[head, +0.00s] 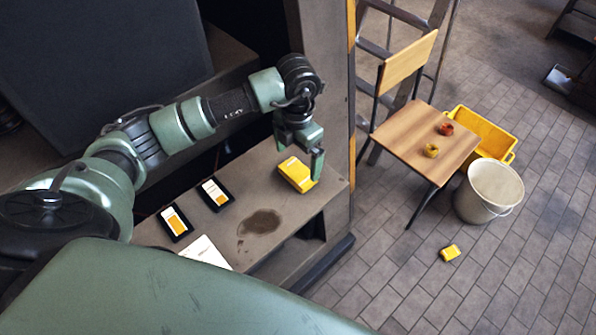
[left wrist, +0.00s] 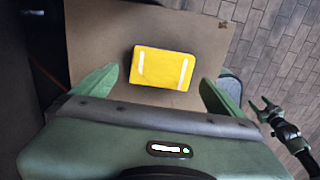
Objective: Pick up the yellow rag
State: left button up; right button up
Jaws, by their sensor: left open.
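A yellow folded rag (head: 297,174) with white stripes lies on the brown bench top (head: 328,186), near its right end. My left gripper (head: 303,158) is over the rag, fingers pointing down. In the left wrist view the rag (left wrist: 163,69) lies flat ahead of the two spread green fingers, slightly tilted. The left gripper (left wrist: 160,92) is open and empty. How far its fingertips are above the bench is hard to tell. What looks like my right gripper (left wrist: 264,110) shows small at the right of the left wrist view; its jaw state is unclear.
Two black-framed cards (head: 176,222) (head: 215,194), a white sheet (head: 203,252) and a dark stain share the bench. A pillar stands behind its right end. A chair (head: 415,145), yellow crate (head: 487,131), bucket (head: 488,191) and another small yellow item (head: 449,253) are on the floor.

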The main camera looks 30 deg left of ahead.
aim_at(298, 171)
pick_arm(q)
notch_tip(298, 171, down, 4)
jog(key=shift+s+d+r+p, duration=0.1)
jog(key=shift+s+p, duration=0.05)
jog(key=shift+p, duration=0.4)
jog(key=shift+f, duration=0.35)
jog(key=shift+c, duration=0.3)
jog(key=c, duration=1.1)
jog(key=shift+r, duration=0.1)
jog(key=shift+c, duration=0.2)
jog(key=shift+r, duration=0.25)
notch_tip(298, 171, up, 19)
jog(key=b, duration=0.2)
jog(key=shift+r, duration=0.2)
